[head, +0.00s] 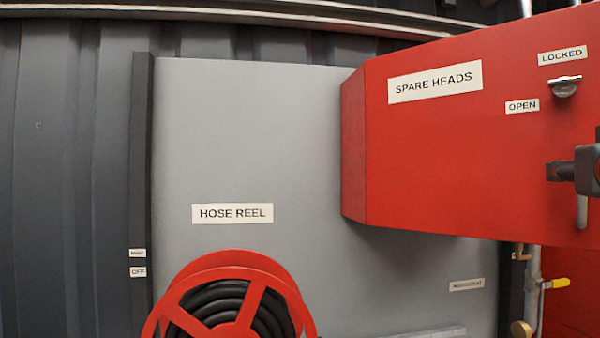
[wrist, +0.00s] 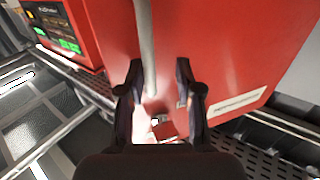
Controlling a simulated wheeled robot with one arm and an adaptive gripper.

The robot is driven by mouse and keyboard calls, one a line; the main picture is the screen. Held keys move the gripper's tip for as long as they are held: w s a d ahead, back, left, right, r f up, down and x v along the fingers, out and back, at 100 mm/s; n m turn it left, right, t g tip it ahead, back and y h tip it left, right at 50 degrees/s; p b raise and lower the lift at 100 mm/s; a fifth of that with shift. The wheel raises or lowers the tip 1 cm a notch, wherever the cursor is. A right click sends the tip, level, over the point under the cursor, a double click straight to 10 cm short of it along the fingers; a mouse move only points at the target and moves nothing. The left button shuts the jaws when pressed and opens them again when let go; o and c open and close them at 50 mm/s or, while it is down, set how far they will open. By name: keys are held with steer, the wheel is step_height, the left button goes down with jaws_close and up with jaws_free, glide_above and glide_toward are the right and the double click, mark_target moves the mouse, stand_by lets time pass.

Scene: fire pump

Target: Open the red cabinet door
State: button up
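The red cabinet (head: 440,150) labelled "SPARE HEADS" is at the upper right in the head view, and its door looks shut. A metal latch knob (head: 564,86) sits between the "LOCKED" and "OPEN" labels; its exact setting is hard to tell. A grey bar handle (head: 582,212) is on the door near the right edge, partly hidden by my gripper. In the wrist view the handle (wrist: 146,45) runs between the fingers of my gripper (wrist: 160,72), closer to the left finger. The fingers are apart, with a gap on the right.
A red hose reel (head: 232,300) stands below left against a grey panel (head: 250,130). A pipe with a yellow-handled valve (head: 560,283) is below the cabinet. The wrist view shows another red box with a dark panel (wrist: 52,28) and a perforated tray (wrist: 85,82).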

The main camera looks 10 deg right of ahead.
steer(key=shift+s+r, duration=0.1)
glide_toward(560, 102)
steer(key=shift+x, duration=2.5)
